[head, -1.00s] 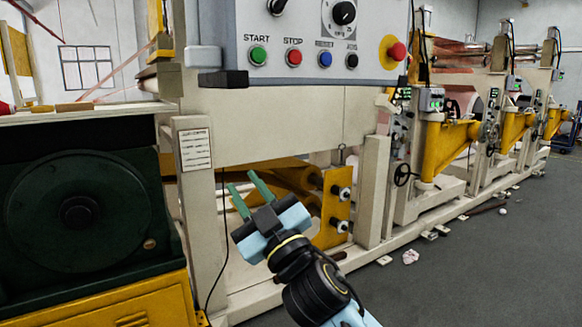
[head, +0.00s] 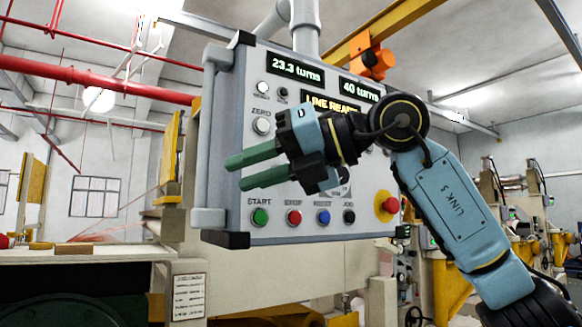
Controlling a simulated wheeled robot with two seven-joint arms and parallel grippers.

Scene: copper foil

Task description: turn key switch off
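The grey control panel (head: 215,120) hangs from a pipe and fills the middle of the head view. My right gripper (head: 236,174) is in front of it, its two green fingers pointing left, apart and with nothing between them. The gripper and wrist cover the panel's middle. A rotary switch plate (head: 344,187) shows only in part behind the gripper. I cannot clearly make out a key switch; it may be hidden. A small black round control (head: 282,94) sits at the upper left, beside a white one (head: 263,88). My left gripper is out of view.
Along the panel's bottom are a green START button (head: 260,216), a red button (head: 294,217), a blue button (head: 323,216) and a black JOG button (head: 349,216). A red emergency stop (head: 391,205) is at the lower right. Lit displays (head: 296,70) run along the top.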

